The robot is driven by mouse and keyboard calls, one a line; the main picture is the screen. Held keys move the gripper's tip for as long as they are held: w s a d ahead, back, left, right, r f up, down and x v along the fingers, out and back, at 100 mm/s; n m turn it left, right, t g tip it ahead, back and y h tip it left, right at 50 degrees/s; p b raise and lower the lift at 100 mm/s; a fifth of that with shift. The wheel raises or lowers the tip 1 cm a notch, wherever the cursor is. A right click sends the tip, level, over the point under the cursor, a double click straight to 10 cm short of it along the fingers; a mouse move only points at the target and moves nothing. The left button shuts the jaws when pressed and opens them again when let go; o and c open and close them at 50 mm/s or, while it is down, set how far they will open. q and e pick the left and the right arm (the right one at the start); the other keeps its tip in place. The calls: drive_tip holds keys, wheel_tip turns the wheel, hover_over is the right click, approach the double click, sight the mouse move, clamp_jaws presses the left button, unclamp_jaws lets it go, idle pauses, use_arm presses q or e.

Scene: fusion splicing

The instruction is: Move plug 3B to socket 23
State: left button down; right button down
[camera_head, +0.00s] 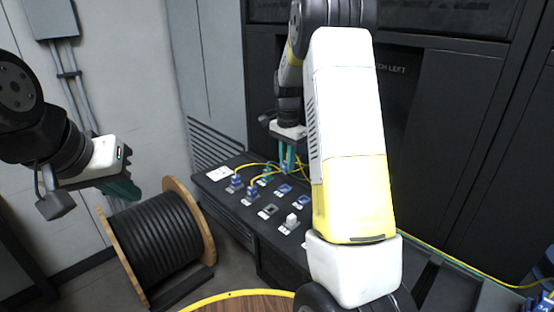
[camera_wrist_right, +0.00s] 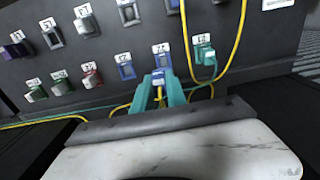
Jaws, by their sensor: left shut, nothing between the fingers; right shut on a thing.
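My right gripper (camera_head: 289,160) is over the far part of the black socket panel (camera_head: 238,208). In the right wrist view its teal fingers (camera_wrist_right: 158,92) are shut on a small plug (camera_wrist_right: 160,79) with a yellow cable. The plug is at a blue socket (camera_wrist_right: 161,60) in the panel; I cannot tell how deep it sits. The labels are too small to read surely, so I cannot confirm 3B or 23. My left gripper (camera_head: 122,190) is shut and empty, away from the panel at the left.
Blue plugs (camera_head: 251,193), a white plug (camera_head: 291,221) and several other sockets cover the panel. A black cable reel (camera_head: 152,240) stands on the floor at left. Yellow cables loop near the fingers.

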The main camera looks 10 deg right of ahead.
drive_tip(key=shift+s+d+f, duration=0.4)
drive_tip(key=shift+s+d, duration=0.25)
drive_tip(key=shift+s, duration=0.45)
drive_tip(key=shift+s+d+f, duration=0.45)
drive_tip(key=shift+s+d, duration=0.2)
drive_tip(key=shift+s, duration=0.45)
drive_tip(key=shift+s+d+f, duration=0.4)
drive_tip(key=shift+s+d, duration=0.25)
drive_tip(key=shift+s, duration=0.45)
drive_tip(key=shift+f, duration=1.9)
drive_tip(key=shift+f, duration=0.5)
drive_tip(key=c, duration=1.3)
unclamp_jaws()
